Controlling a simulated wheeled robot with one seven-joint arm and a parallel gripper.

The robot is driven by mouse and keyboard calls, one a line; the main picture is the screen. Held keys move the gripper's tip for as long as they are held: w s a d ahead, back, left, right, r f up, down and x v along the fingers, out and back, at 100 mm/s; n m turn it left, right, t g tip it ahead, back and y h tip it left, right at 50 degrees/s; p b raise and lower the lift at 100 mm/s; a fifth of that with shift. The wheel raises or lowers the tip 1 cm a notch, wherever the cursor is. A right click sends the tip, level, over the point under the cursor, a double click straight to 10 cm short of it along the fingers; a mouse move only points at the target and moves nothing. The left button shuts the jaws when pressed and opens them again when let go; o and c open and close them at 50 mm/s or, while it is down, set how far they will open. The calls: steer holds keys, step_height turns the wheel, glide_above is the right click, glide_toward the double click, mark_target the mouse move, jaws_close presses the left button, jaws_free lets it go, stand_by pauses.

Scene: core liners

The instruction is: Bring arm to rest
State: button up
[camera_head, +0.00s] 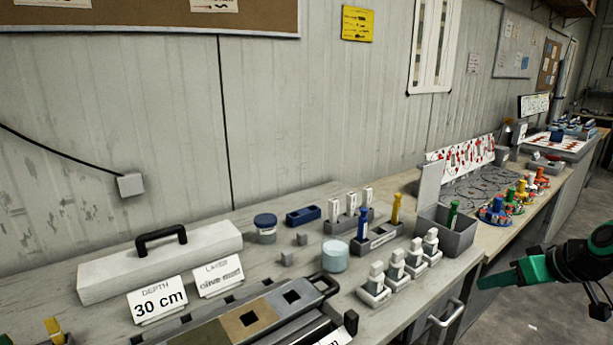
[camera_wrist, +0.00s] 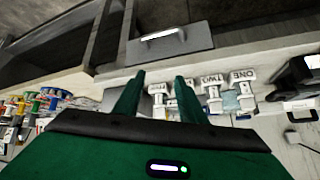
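My gripper (camera_head: 500,277) is at the right of the head view, out over the floor in front of the bench. Its green fingers point left toward the bench. In the wrist view my gripper (camera_wrist: 157,80) shows two green fingers standing apart with nothing held between them. Behind the fingertips are white blocks (camera_wrist: 213,100) labelled with words such as ONE and TWO, clear of the fingers. Most of my arm is outside the head view.
The bench holds white stoppered pieces (camera_head: 396,265), a grey open box (camera_head: 460,235) with a green-topped item, a core tray (camera_head: 240,322) and a white lidded case (camera_head: 160,262). A drawer handle (camera_head: 447,313) juts from the bench front. Floor (camera_head: 530,320) is open around my gripper.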

steer(key=s+a+r+m+g+h, duration=0.1)
steer(key=s+m+g, duration=0.6)
steer(key=s, duration=1.7)
steer(key=shift+a+r+m+g+h, duration=0.25)
steer(key=shift+a+m+g+h, duration=0.15)
steer(key=shift+a+m+h, duration=0.25)
steer(key=shift+d, duration=0.1)
steer(key=shift+w+f, duration=0.25)
steer(key=shift+w, duration=0.3)
